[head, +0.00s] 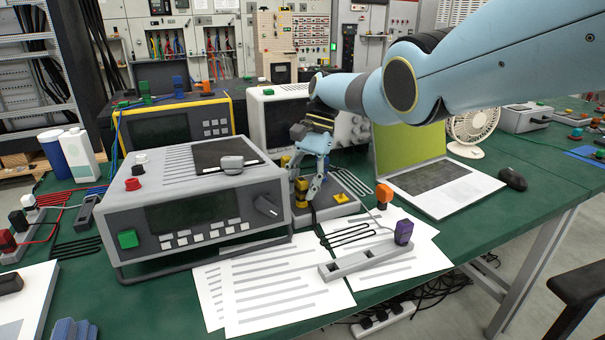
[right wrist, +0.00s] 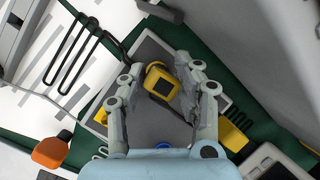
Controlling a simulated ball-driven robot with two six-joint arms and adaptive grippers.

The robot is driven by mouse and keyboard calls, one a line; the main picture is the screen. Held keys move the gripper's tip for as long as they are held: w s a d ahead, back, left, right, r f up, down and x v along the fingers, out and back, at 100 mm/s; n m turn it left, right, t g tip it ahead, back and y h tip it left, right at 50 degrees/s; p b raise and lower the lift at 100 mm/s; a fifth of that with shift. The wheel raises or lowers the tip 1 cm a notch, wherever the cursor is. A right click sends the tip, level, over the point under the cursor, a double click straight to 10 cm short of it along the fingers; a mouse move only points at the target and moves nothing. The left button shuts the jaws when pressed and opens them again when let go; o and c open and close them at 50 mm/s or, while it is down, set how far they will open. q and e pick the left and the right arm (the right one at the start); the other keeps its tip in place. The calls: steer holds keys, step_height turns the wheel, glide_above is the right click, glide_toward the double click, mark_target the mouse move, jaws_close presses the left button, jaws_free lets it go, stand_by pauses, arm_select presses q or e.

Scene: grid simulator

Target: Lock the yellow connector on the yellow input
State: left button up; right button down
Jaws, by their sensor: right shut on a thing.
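My right gripper (head: 304,196) points down over a grey box on the green table, just right of the big grey instrument. It is shut on a yellow connector (head: 301,186). In the right wrist view the yellow connector (right wrist: 157,73) sits between the two fingertips (right wrist: 164,80), its dark middle facing the camera. A yellow block (head: 340,198), perhaps the yellow input, lies on the box's grey top; yellow also shows beside a finger in the wrist view (right wrist: 236,128). The fingers partly hide the connector, and I cannot tell whether it touches the box. My left gripper is not in view.
The grey instrument (head: 190,205) stands close left of the gripper. A laptop (head: 425,172) lies behind. Papers (head: 275,290) cover the front.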

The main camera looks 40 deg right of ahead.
steer(key=shift+f, duration=0.15)
steer(key=m+p, duration=0.1)
steer(key=p, duration=0.1)
steer(key=m+t+p, duration=0.1)
steer(key=m+p, duration=0.2)
steer(key=p, duration=0.1)
steer(key=shift+s+r+m+t, duration=0.15)
steer(key=shift+r+m+t, duration=0.15)
steer(key=shift+t, duration=0.1)
steer(key=shift+f+p, duration=0.15)
steer(key=shift+p, duration=0.3)
steer(key=shift+m, duration=0.4)
steer(key=shift+f, duration=0.2)
